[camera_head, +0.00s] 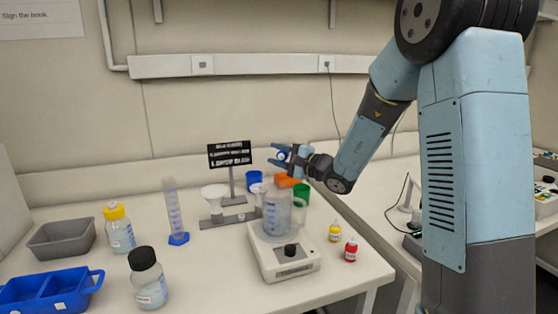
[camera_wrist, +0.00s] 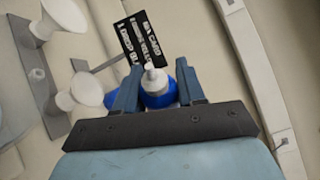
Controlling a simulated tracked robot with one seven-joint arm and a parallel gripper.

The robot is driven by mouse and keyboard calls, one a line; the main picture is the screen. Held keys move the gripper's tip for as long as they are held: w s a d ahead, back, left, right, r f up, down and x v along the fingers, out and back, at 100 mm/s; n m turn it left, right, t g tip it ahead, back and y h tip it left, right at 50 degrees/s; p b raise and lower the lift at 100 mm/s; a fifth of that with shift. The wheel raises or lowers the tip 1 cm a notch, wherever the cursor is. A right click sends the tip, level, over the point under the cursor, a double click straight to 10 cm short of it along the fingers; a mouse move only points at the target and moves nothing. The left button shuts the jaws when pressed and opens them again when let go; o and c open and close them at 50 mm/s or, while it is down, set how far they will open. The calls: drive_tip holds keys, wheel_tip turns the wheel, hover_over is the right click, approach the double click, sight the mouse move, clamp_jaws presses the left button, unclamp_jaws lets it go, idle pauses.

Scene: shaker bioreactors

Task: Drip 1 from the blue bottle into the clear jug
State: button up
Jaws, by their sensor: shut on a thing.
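The blue bottle (camera_wrist: 158,92) has a white nozzle and is held between the two blue fingers of my gripper (camera_wrist: 160,84) in the wrist view. My gripper (camera_head: 281,155) is shut on it. In the head view the bottle is small and partly hidden by the fingers, so its tilt is hard to tell. The clear jug (camera_head: 275,216), with blue markings and a handle on its right, stands upright on a white device with a black knob (camera_head: 286,262). My gripper is higher than the jug in the head view, apart from it.
Small yellow (camera_head: 334,233) and red (camera_head: 350,251) bottles stand right of the device. Behind the jug are a funnel stand (camera_head: 228,218), a black sign (camera_head: 229,154) and coloured cups. A blue-based cylinder (camera_head: 175,212), capped bottles and trays are at left. The front middle table is clear.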

sight(281, 158)
drive_tip(key=shift+s+a+r+n+y, duration=0.15)
drive_tip(key=shift+s+n, duration=0.2)
drive_tip(key=shift+s, duration=0.25)
drive_tip(key=shift+s+a+r+n+y, duration=0.2)
drive_tip(key=shift+s+n, duration=0.2)
drive_tip(key=shift+s, duration=0.2)
drive_tip(key=shift+s+a+r+n+y, duration=0.15)
drive_tip(key=shift+s+n, duration=0.2)
drive_tip(key=shift+s, duration=0.25)
drive_tip(key=shift+s+a+r+n+y, duration=0.1)
drive_tip(key=shift+s+r+n+y, duration=0.35)
drive_tip(key=shift+n, duration=0.45)
drive_tip(key=shift+s+r+n+y, duration=0.15)
drive_tip(key=shift+s+n+y, duration=0.2)
drive_tip(key=shift+s+n, duration=0.4)
drive_tip(key=shift+w, duration=0.15)
drive_tip(key=shift+n, duration=0.25)
drive_tip(key=shift+s+r+n+y, duration=0.15)
drive_tip(key=shift+r+n+y, duration=0.2)
drive_tip(key=shift+n, duration=0.65)
drive_tip(key=shift+s+r+n+y, duration=0.2)
drive_tip(key=shift+n+y, duration=0.25)
drive_tip(key=shift+n, duration=0.55)
drive_tip(key=shift+r, duration=0.1)
drive_tip(key=shift+r+m+h, duration=0.25)
drive_tip(key=shift+m+h, duration=0.15)
drive_tip(key=shift+m, duration=0.7)
drive_tip(key=shift+r+m+h, duration=0.2)
drive_tip(key=shift+m+h, duration=0.2)
drive_tip(key=shift+m, duration=0.7)
